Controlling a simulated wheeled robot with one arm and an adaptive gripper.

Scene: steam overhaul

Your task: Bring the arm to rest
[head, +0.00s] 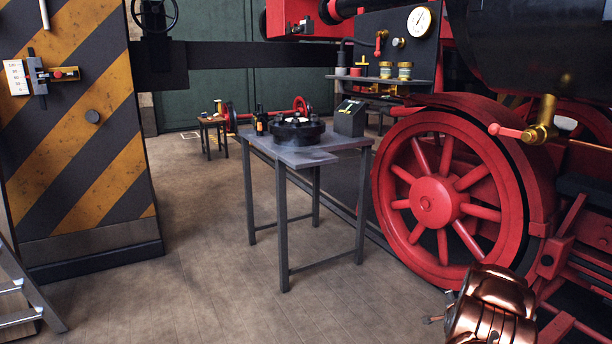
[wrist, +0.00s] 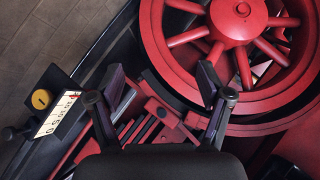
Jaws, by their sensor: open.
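My gripper (wrist: 160,95) shows in the wrist view with its two dark fingers spread apart and nothing between them. It faces the red spoked wheel (wrist: 233,20) and the red rods below it. In the head view, my copper-coloured arm (head: 492,308) shows at the lower right, in front of the locomotive's large red wheel (head: 437,200).
A grey metal table (head: 318,150) stands left of the wheel, with a dark round flanged part (head: 297,131) on it. A striped yellow-black pillar (head: 75,130) and a step ladder (head: 25,295) are at the left. The floor (head: 200,270) between is clear.

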